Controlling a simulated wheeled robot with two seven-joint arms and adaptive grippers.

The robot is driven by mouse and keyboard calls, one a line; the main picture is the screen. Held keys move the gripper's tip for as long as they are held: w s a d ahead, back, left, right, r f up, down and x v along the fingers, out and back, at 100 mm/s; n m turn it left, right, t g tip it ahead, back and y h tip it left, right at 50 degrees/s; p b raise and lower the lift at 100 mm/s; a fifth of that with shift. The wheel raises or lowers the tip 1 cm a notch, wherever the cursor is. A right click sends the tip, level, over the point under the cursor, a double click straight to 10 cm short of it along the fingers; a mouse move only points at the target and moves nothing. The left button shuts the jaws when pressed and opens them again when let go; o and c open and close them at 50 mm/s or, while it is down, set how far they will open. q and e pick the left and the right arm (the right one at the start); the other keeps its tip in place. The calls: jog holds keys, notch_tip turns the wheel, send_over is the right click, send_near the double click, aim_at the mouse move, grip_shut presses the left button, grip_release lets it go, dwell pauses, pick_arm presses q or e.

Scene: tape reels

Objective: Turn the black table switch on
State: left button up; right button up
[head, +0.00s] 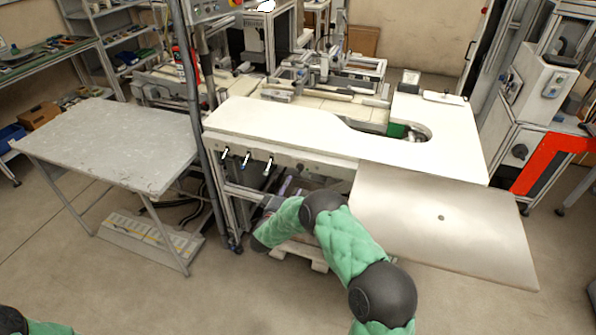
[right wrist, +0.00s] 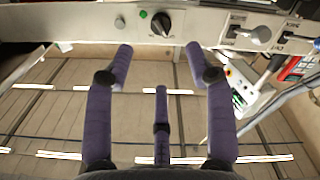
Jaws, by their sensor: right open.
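The black rotary switch (right wrist: 160,23) sits on a pale front panel at the top of the right wrist view, beside a small green dot. My right gripper (right wrist: 159,68) is open and empty, its purple fingers spread below the panel. The switch lies above the gap between the two outer fingertips and appears apart from them. In the head view the right gripper (head: 286,187) is partly hidden under the front edge of the white worktable (head: 280,122). The switch is too small to make out there. My left gripper is out of view.
A bare metal plate (head: 440,215) extends at the front right. A grey table (head: 110,140) stands left, beyond a vertical post (head: 192,70). A grey knob (right wrist: 260,35) is right of the switch.

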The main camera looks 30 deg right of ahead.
aim_at(299, 170)
jog(key=b+x, duration=0.2)
jog(key=x, duration=0.7)
jog(key=shift+f, duration=0.15)
jog(key=shift+w+d+b, duration=0.3)
jog(key=shift+w+d, duration=0.1)
grip_shut()
